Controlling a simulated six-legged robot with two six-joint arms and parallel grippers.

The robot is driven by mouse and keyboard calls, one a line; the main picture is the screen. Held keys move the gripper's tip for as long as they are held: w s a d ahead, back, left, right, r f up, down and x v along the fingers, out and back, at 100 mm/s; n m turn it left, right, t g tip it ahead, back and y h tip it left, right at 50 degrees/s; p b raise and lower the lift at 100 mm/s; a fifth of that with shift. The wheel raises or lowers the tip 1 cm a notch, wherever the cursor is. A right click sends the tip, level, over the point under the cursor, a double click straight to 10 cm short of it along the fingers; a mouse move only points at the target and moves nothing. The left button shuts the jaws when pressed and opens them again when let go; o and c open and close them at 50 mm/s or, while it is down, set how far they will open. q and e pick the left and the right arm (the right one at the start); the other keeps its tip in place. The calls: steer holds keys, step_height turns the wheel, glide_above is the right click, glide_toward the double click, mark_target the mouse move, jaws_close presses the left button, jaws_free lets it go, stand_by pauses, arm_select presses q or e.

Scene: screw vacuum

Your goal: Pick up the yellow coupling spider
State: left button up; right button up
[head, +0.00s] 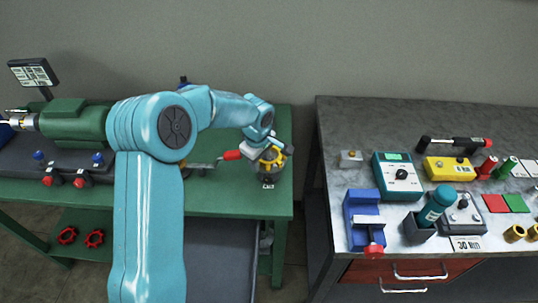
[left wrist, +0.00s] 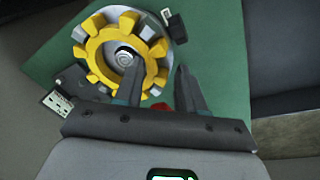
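The yellow coupling spider (left wrist: 106,36) is a toothed ring around a silvery centre with a round hub. In the left wrist view it sits on a grey metal coupling part (left wrist: 81,34) whose jaws show between its teeth. In the head view the spider (head: 269,158) is partly hidden by my left gripper (head: 270,143), at the right end of the green bench. In the left wrist view the fingers of my left gripper (left wrist: 158,88) are apart, with a clear gap between them. The left fingertip overlaps the ring's edge; I cannot tell whether it touches. My right gripper is not in view.
The green bench (head: 230,202) carries a green motor (head: 75,121) at left. A red-handled tool (head: 231,155) lies just left of the spider. A gap separates the bench from the grey workbench (head: 345,112), which holds several tools and instruments.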

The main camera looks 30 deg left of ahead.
arm_select(q)
jaws_close()
